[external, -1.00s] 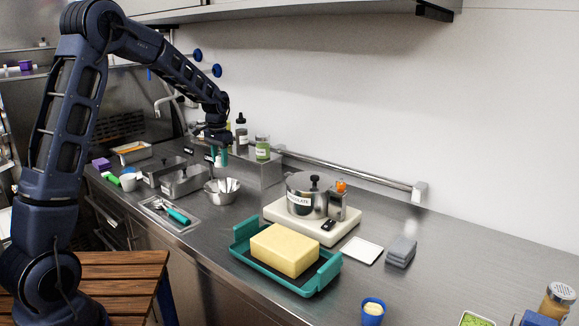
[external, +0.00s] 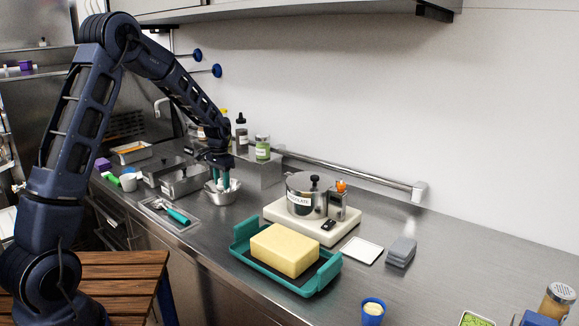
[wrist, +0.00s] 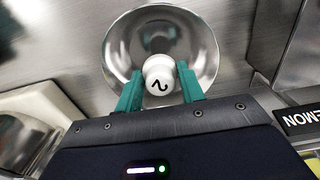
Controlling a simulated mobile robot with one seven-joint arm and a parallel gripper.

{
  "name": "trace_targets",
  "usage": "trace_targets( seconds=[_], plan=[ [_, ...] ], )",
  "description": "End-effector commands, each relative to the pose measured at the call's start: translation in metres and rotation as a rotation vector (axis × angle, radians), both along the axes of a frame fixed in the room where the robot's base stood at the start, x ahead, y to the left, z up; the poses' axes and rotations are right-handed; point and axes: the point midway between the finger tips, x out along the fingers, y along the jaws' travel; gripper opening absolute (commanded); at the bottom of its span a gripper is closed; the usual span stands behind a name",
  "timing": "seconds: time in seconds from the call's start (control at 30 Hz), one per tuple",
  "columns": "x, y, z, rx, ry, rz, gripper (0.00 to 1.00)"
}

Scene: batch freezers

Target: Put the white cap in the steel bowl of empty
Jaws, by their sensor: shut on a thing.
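The white cap (wrist: 158,74) has a dark mark on its top. It sits between the two teal fingers of my gripper (wrist: 160,88), which is shut on it in the wrist view. The steel bowl (wrist: 119,40) is round and shiny and lies behind the cap in that view. In the external view my gripper (external: 221,181) points down over the steel bowl (external: 222,197), fingertips at about its rim. The cap is hard to make out there. I cannot tell whether it touches the bowl.
Steel containers (external: 182,184) stand left of the bowl, and a tray with a teal-handled tool (external: 177,215) is in front. A scale with a lidded steel pot (external: 306,197) is to the right. A teal tray holds a yellow block (external: 284,250). A steel riser with bottles (external: 262,170) is behind.

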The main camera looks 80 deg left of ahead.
Motion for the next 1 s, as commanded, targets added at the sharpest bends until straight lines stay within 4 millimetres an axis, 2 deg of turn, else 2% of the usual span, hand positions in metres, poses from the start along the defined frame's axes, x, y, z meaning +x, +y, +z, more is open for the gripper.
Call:
trace_targets(
  seconds=[0.2, 0.53, 0.57, 0.67, 1.0],
  plan=[
    [-0.0001, 0.0001, -0.0095, 0.0, 0.0, 0.0, 0.17],
    [-0.0001, -0.0001, -0.0106, 0.0, 0.0, 0.0, 0.17],
    [-0.0001, -0.0001, -0.0106, 0.0, 0.0, 0.0, 0.44],
    [-0.0001, -0.0001, -0.0105, 0.0, 0.0, 0.0, 0.64],
    [-0.0001, -0.0001, -0.0104, 0.0, 0.0, 0.0, 0.64]
  ],
)
